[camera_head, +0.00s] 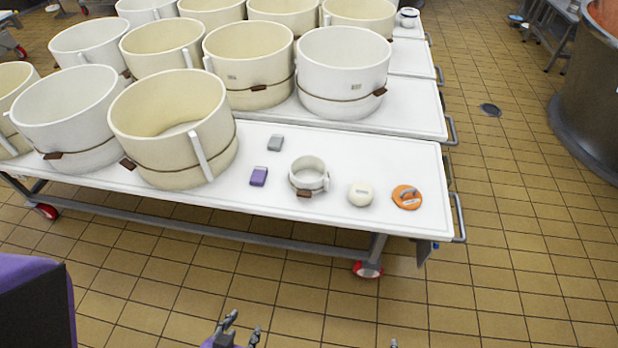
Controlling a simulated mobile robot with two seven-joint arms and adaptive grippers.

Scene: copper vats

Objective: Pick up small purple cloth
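The small purple cloth (259,176) lies folded on the white table, between a large cream vat and a small white ring-shaped mould. My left gripper (241,331) shows at the bottom edge, well below and in front of the table. Its fingertips are apart with nothing between them, so it is open. Only a small tip of my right gripper (394,343) shows at the bottom edge; the rest is out of the frame. Neither gripper touches the cloth.
A grey folded cloth (275,143) lies behind the purple one. The small mould (308,176), a white round piece (360,194) and an orange disc (407,197) stand to the right. Large vats (174,128) fill the left and back. The wheeled table (330,221) has a clear front strip.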

